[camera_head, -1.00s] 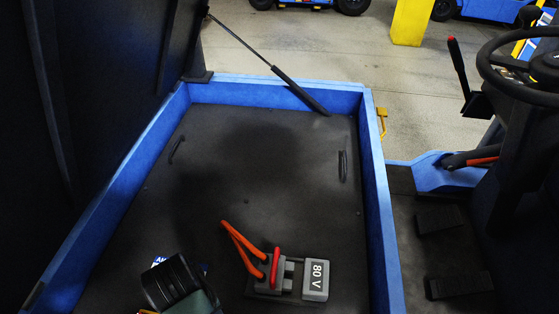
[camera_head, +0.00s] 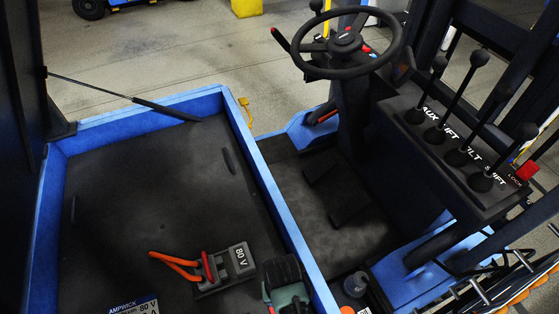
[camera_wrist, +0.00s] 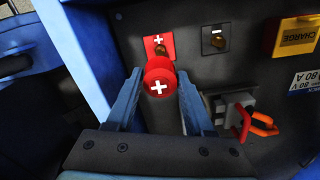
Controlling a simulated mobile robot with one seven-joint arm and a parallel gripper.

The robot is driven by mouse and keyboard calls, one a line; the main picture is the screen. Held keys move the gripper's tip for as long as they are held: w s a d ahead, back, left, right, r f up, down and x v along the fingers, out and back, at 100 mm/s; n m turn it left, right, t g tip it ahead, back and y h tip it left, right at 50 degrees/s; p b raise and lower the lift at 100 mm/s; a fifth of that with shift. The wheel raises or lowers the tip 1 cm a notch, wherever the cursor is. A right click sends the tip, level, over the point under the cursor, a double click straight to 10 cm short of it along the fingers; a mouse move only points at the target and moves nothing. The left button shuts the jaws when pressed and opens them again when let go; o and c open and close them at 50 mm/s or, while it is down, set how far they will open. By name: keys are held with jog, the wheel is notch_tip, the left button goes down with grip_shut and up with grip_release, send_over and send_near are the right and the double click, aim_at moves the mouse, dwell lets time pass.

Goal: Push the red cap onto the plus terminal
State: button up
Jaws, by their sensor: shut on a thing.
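In the wrist view, my gripper (camera_wrist: 159,76) has its two blue fingers on either side of a round red cap (camera_wrist: 158,86) with a white plus on its face. It is shut on the cap. The plus terminal (camera_wrist: 158,43) is a red plate with a white plus and a brass-coloured stud on a dark panel. The cap is in front of the lower part of this terminal and hides part of it. I cannot tell whether cap and stud touch. The minus terminal (camera_wrist: 214,40) is on a black plate to the right. In the head view the fingers and cap are hidden.
A grey 80 V connector (camera_head: 239,260) with orange handle lies in the blue-walled compartment (camera_head: 262,175); it also shows in the wrist view (camera_wrist: 238,108). A yellow CHARGE box (camera_wrist: 291,36) is at upper right. A steering wheel (camera_head: 345,42) and levers stand right of the compartment.

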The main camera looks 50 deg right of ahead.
jog(key=shift+f+b, duration=3)
jog(key=shift+f, duration=0.05)
jog(key=shift+r+p, duration=0.15)
jog(key=shift+p, duration=0.4)
jog(key=shift+f+b, duration=0.9)
jog(key=shift+f, duration=0.4)
jog(key=shift+f+b, duration=0.55)
jog(key=shift+f, duration=0.4)
jog(key=o, duration=0.9)
jog(key=shift+r, duration=0.1)
